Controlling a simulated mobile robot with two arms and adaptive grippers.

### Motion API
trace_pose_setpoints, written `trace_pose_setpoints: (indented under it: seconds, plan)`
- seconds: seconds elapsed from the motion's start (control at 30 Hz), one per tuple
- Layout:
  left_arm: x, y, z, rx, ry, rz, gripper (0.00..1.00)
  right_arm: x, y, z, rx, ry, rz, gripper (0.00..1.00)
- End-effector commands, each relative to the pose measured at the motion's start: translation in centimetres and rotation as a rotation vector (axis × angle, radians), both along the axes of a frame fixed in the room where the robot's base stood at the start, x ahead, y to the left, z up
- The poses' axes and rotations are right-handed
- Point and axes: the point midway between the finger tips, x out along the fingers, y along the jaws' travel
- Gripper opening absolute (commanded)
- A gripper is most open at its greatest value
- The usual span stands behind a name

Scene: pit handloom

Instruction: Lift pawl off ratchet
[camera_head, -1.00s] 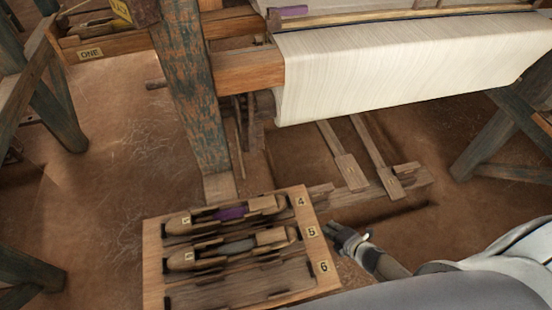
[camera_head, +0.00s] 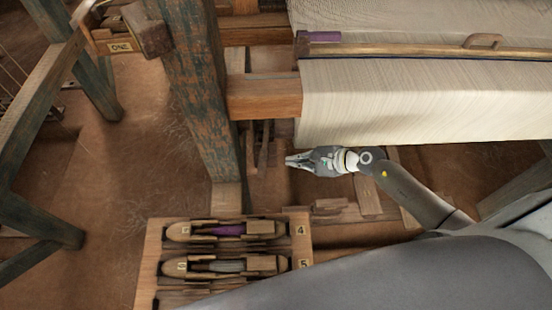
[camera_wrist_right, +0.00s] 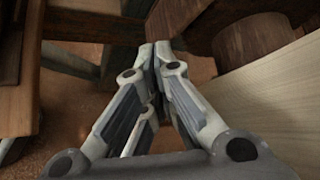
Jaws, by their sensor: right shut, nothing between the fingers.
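My right gripper (camera_head: 290,160) is shut and empty, its tips pointing left below the front edge of the woven cloth. In the right wrist view its fingertips (camera_wrist_right: 154,52) meet near the middle, with wooden parts of the loom beyond them. Narrow wooden pieces (camera_head: 262,140) hang beside the blue-painted post, left of the gripper tips; I cannot tell whether one is the pawl. A dark round wooden part (camera_wrist_right: 250,42) shows right of the fingertips in the right wrist view. No ratchet teeth can be made out. My left gripper is not in view.
The worn post (camera_head: 195,100) stands left of the gripper. The cream cloth (camera_head: 420,100) on its beam lies above and right of it. A shuttle rack (camera_head: 150,265) with numbered slots is below. Wooden treadles (camera_head: 368,195) lie under my right arm. Bare floor is at left.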

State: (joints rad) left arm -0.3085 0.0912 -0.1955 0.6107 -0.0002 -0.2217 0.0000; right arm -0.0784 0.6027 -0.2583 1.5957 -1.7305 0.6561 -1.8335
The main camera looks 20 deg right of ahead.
Motion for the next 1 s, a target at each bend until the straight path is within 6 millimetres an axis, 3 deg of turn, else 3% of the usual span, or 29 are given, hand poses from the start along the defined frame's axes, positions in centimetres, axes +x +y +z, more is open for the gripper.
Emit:
trace_pose_setpoints:
  seconds: [0.37, 0.6, 1.0]
  plan:
    - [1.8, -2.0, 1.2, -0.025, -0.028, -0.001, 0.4, 3.7, 4.2, -3.4, 0.008, 0.003, -0.001, 0.0]
    - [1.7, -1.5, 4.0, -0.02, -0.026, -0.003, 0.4, 2.4, 5.3, -1.0, 0.004, 0.003, -0.001, 0.0]
    - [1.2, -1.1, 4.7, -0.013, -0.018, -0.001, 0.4, 2.0, 5.9, -0.4, 0.002, 0.002, -0.002, 0.0]
